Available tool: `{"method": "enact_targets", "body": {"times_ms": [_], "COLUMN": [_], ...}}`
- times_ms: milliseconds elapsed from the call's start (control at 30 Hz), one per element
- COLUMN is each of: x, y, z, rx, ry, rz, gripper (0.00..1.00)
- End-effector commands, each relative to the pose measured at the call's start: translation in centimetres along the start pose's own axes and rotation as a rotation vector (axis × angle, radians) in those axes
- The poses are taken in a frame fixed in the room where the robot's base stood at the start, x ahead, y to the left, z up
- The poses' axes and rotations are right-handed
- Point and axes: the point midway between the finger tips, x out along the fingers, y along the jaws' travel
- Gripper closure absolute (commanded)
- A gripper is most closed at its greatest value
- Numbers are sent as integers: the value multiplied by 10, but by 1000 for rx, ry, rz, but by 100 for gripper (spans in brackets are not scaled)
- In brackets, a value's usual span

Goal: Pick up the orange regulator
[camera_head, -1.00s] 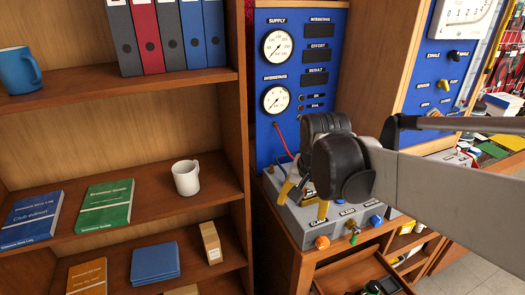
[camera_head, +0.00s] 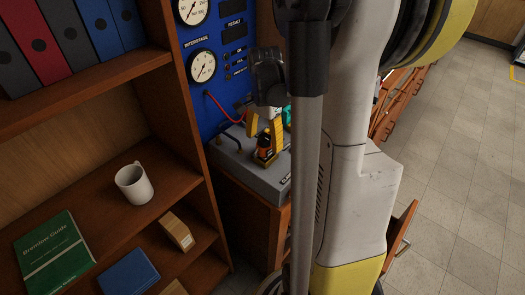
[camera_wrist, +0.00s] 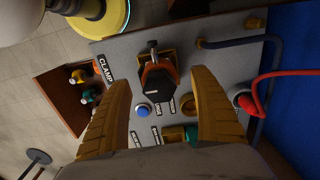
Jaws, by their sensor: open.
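The orange regulator (camera_wrist: 158,82) has a black body with orange showing at its sides. It sits in a brass-coloured clamp (camera_wrist: 152,57) on the grey bench top (camera_wrist: 118,50) in the wrist view. In the head view the regulator (camera_head: 264,147) is small and partly hidden by my fingers. My gripper (camera_wrist: 162,80) is open, with one yellow finger on each side of the regulator and visible gaps between. In the head view my gripper (camera_head: 265,130) points down over the bench top.
A blue button (camera_wrist: 143,110), a green fitting (camera_wrist: 178,134) and a red hose (camera_wrist: 275,78) are close to my fingers. A blue gauge panel (camera_head: 212,95) rises behind the bench. A shelf with a white mug (camera_head: 134,184) stands at the left. An open drawer (camera_wrist: 75,95) holds coloured parts.

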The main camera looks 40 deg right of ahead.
Motion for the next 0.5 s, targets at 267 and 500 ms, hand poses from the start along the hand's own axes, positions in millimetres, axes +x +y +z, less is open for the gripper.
{"method": "enact_targets", "body": {"times_ms": [267,500], "x": [43,44], "y": [2,2], "z": [2,2], "rx": [-1,-1], "ry": [0,0], "rz": [0,0], "gripper": [27,27]}}
